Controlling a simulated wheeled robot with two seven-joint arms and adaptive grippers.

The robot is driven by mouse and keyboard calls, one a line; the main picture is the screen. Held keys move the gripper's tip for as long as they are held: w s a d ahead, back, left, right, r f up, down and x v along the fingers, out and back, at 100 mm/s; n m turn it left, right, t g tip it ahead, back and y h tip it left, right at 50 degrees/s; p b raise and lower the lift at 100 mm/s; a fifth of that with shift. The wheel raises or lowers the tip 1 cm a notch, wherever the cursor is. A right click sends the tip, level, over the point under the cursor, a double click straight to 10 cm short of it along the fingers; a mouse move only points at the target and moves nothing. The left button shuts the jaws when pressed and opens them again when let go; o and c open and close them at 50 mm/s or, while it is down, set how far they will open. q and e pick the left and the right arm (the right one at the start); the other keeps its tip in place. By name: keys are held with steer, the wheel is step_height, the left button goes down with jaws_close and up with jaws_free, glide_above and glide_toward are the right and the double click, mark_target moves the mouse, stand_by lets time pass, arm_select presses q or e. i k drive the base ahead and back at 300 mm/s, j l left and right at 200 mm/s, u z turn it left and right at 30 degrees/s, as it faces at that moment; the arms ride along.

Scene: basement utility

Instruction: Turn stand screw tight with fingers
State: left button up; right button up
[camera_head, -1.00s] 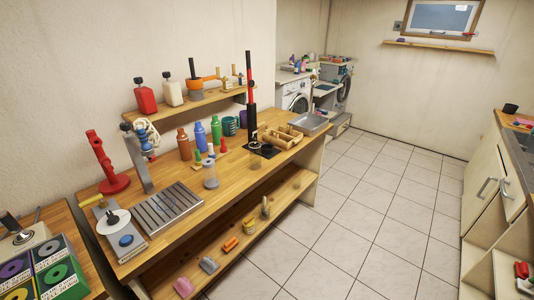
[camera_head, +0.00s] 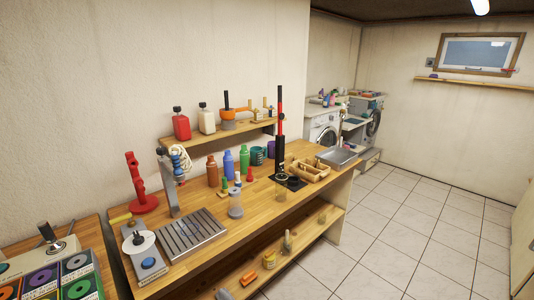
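Neither of my grippers is in view. Two upright stand-like things are on the wooden workbench (camera_head: 200,262). One is a red stand (camera_head: 138,186) with a round foot at the bench's left back. The other is a tall black and red post (camera_head: 280,135) on a black base plate toward the right end.
Bottles, cups and a clear jar (camera_head: 236,204) stand mid-bench. A wooden tray (camera_head: 309,172) and a metal tray (camera_head: 338,157) are at its right end. A wall shelf (camera_head: 215,135) hangs above. Open tiled floor (camera_head: 385,235) lies right of the bench.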

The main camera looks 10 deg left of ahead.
mark_target(161, 151)
steer(key=u, duration=1.35)
